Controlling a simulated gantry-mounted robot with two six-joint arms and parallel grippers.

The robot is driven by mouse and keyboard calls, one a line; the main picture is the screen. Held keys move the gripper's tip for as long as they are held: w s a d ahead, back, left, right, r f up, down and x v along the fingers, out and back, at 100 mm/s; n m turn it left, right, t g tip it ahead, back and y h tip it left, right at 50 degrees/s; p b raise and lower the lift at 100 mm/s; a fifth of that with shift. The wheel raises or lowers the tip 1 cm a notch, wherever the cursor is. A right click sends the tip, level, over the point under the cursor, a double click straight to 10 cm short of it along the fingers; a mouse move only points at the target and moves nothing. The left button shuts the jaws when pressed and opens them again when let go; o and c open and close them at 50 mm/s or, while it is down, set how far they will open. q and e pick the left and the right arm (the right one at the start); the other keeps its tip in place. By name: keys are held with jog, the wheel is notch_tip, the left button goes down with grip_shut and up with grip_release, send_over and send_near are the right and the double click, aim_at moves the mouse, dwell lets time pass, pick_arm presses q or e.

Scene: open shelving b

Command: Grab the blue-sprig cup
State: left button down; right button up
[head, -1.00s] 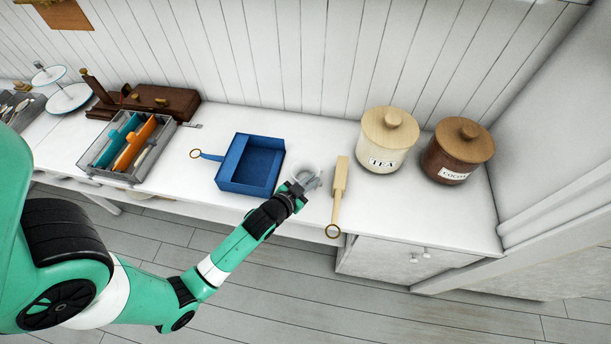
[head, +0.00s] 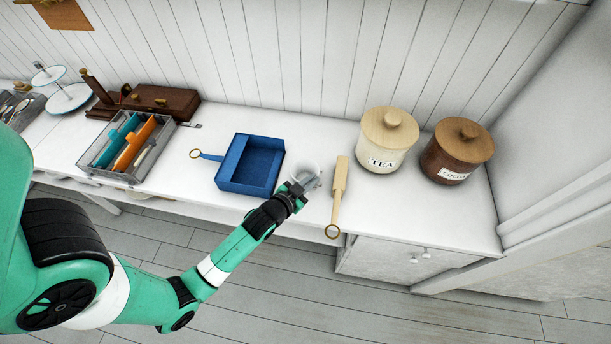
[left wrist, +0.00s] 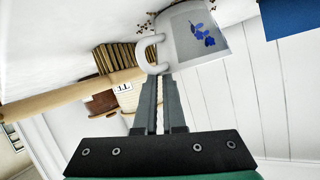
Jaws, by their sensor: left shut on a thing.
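The blue-sprig cup (left wrist: 190,35) is white with a blue sprig on its side and a handle on its left in the left wrist view. In the head view the cup (head: 305,171) stands on the white counter between the blue box and the wooden paddle. My left gripper (left wrist: 160,78) is shut on the cup's handle, its fingers close together at the handle's lower part. In the head view my left gripper (head: 296,188) reaches the cup from the front and hides part of it. My right gripper is in neither view.
A blue open box (head: 252,165) with a handle lies just left of the cup. A wooden paddle (head: 339,190) lies close on its right, overhanging the front edge. Tea (head: 388,140) and cocoa (head: 457,152) jars stand farther right. A grey cutlery tray (head: 127,147) stands left.

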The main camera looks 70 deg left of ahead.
pick_arm(q)
jog(key=shift+s+f, duration=0.1)
jog(key=shift+f, duration=0.05)
dwell(0.3)
jog(key=shift+r, duration=0.3)
jog(key=s+r+p, duration=0.5)
jog(key=s+r, duration=0.7)
jog(key=s, duration=0.2)
jog(key=shift+r+p, duration=0.3)
jog(key=shift+p, duration=0.1)
jog(key=shift+r, duration=0.1)
